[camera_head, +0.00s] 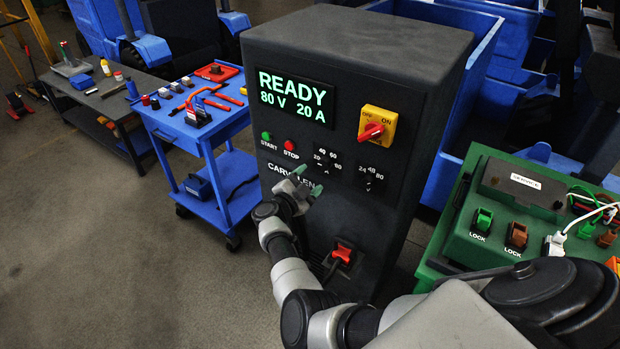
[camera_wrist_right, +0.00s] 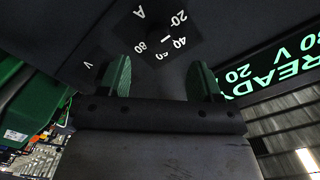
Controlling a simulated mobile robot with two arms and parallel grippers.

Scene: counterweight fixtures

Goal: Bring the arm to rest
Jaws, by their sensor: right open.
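My right gripper (camera_head: 308,180) is open in front of the dark grey power cabinet (camera_head: 355,70), near its lower front lettering and dial scales. Its two green fingertips stand apart with nothing between them, as the right wrist view (camera_wrist_right: 161,78) also shows. Contact with the panel cannot be told. My right arm reaches in from the lower right. The cabinet's display (camera_head: 296,99) reads READY, 80 V, 20 A. A yellow rotary switch (camera_head: 377,125) with a red handle sits at the panel's right. My left gripper is not in view.
A green box (camera_head: 500,258) with LOCK switches stands close on the right, partly behind my arm. A blue cart (camera_head: 190,133) with tools and a low grey bench (camera_head: 105,90) stand to the left. A red-handled connector (camera_head: 342,254) is low on the cabinet. The floor at left is clear.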

